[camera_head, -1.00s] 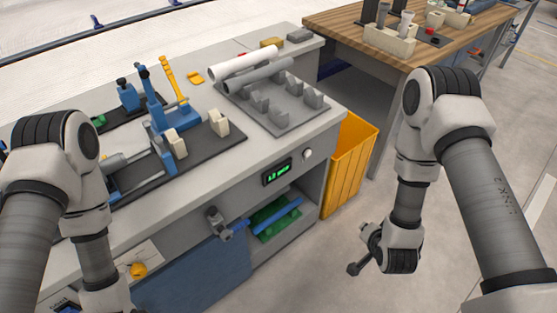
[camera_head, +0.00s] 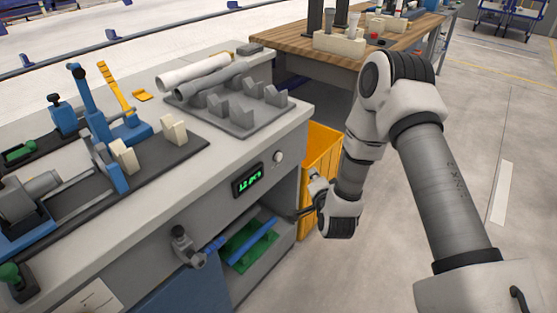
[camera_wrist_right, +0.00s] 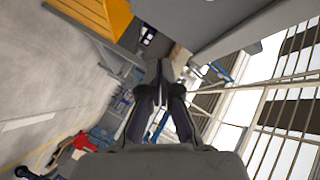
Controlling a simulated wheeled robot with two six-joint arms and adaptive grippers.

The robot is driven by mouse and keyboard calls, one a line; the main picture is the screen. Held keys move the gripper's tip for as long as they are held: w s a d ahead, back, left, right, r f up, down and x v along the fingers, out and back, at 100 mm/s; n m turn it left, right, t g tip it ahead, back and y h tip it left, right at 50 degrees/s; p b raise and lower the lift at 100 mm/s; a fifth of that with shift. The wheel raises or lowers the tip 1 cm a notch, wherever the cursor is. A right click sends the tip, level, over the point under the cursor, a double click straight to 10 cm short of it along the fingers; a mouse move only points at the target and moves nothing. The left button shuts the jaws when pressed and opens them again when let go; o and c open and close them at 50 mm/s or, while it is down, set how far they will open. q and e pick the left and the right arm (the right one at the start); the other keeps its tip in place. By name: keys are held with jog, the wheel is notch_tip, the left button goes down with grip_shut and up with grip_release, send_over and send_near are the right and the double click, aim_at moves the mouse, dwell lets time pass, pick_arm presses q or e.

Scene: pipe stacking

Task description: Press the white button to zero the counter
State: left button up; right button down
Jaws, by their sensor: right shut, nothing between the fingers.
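The white button (camera_head: 278,157) is a small round knob on the grey front of the workbench (camera_head: 208,200). The counter (camera_head: 247,180), a dark box with green lit digits, sits just left of it. My right gripper (camera_head: 297,214) is below and slightly right of the button, in front of the yellow bin, and apart from the button. In the right wrist view its fingers (camera_wrist_right: 161,72) are shut with nothing between them. The button cannot be made out in that view. My left gripper is out of view.
The yellow bin (camera_head: 319,150) stands beside the bench's right end and shows in the wrist view (camera_wrist_right: 100,14). A rack (camera_head: 235,112) with pipes (camera_head: 195,72) is on the bench. A valve-like fitting (camera_head: 186,246) juts from the bench front. A wooden table (camera_head: 400,38) stands behind.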

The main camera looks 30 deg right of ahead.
aim_at(279, 157)
jog(key=w+a+b, duration=0.2)
jog(key=w+a, duration=0.1)
jog(key=w, duration=0.5)
jog(key=shift+a, duration=0.15)
dwell(1.2)
jog(key=shift+w+a, duration=0.15)
jog(key=shift+w, duration=0.3)
jog(key=shift+w+a, duration=0.15)
jog(key=shift+w, duration=0.2)
dwell(0.6)
jog(key=shift+s, duration=0.1)
jog(key=shift+s+d, duration=0.3)
jog(key=shift+s, duration=0.35)
